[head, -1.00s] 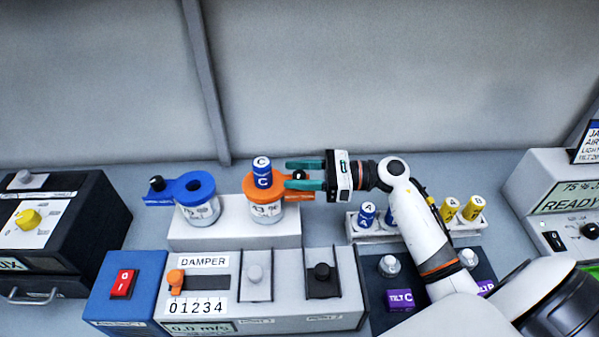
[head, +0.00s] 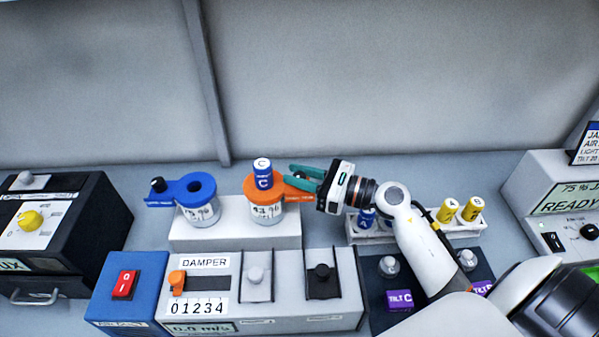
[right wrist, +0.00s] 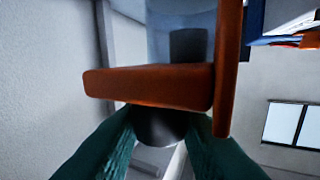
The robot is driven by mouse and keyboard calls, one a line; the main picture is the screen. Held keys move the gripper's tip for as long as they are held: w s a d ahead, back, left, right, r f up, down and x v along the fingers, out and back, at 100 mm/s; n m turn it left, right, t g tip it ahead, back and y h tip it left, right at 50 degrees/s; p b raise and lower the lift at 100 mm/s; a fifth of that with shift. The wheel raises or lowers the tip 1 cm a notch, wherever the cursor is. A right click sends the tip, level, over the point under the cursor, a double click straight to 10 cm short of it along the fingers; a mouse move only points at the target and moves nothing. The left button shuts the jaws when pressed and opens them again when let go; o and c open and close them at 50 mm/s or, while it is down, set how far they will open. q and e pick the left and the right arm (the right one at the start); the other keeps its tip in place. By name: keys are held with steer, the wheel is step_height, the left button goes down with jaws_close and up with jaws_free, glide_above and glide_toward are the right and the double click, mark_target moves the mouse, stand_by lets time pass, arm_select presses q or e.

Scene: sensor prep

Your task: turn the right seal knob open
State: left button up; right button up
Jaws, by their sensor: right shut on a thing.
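The right jar (head: 266,210) has an orange collar lid (head: 252,186) with an arm sticking out to the right. A blue cartridge marked C (head: 263,175) stands upright in the lid. The dark seal knob (right wrist: 160,125) sits on that arm, mostly hidden by my fingers in the head view. My right gripper (head: 297,177) comes in from the right with teal fingers, shut on the knob. The right wrist view shows the knob between the fingers, against the orange arm (right wrist: 150,86). My left gripper is not in view.
The left jar with a blue lid (head: 178,191) and its own black knob shares the white block (head: 200,236). The damper panel (head: 270,317) with levers stands in front. A rack (head: 470,232) with blue and yellow cartridges lies under my right arm.

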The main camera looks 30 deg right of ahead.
steer(key=shift+m+t+h+p, duration=0.9)
steer(key=shift+m+h+p, duration=0.1)
steer(key=shift+h, duration=0.3)
steer(key=o, duration=1)
steer(key=shift+c, duration=0.2)
steer(key=shift+s, duration=0.15)
steer(key=shift+s+d+f+b, duration=0.15)
steer(key=shift+s+d+b, duration=0.1)
steer(key=shift+b, duration=0.1)
steer(key=b+v, duration=0.5)
steer(key=v, duration=0.6)
